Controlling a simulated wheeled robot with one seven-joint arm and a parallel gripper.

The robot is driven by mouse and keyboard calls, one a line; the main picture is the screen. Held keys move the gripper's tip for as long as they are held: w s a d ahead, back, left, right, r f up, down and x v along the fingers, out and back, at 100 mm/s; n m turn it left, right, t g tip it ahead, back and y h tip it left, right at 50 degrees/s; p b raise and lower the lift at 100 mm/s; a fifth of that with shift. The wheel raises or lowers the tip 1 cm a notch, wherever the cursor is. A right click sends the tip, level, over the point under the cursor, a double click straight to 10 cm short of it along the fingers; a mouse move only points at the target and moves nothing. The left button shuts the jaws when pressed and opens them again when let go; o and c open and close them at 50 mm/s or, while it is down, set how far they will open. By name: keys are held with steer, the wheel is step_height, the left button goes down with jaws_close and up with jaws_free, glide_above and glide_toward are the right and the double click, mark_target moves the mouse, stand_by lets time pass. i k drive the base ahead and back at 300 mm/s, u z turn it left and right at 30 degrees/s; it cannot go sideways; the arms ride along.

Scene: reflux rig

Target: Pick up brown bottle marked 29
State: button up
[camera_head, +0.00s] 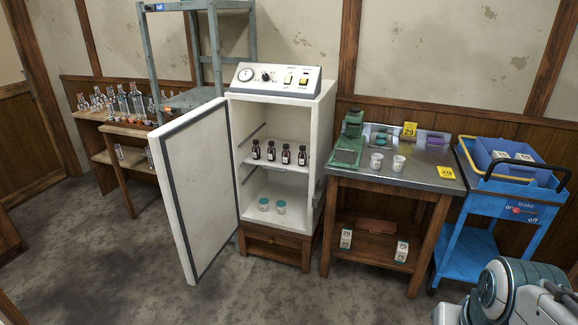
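Several small brown bottles with dark caps and white labels stand upright in a row on the upper shelf of the open white cabinet (277,200). From left to right they are the first bottle (256,150), the second bottle (271,151), the third bottle (285,154) and the rightmost bottle (302,156). Their label marks are too small to read, so I cannot tell which is 29. Part of my arm shows at the lower right corner, far from the cabinet. My gripper is not in view.
The cabinet door (198,180) stands wide open to the left. Two teal-lidded jars (264,204) sit lower inside. To the right are a steel-topped table (410,177) with a yellow 29 sign (409,130) and a blue cart (470,240). The floor in front is clear.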

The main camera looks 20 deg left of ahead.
mark_target(287, 153)
steer(key=u, duration=0.35)
steer(key=i, duration=0.6)
steer(key=u, duration=0.65)
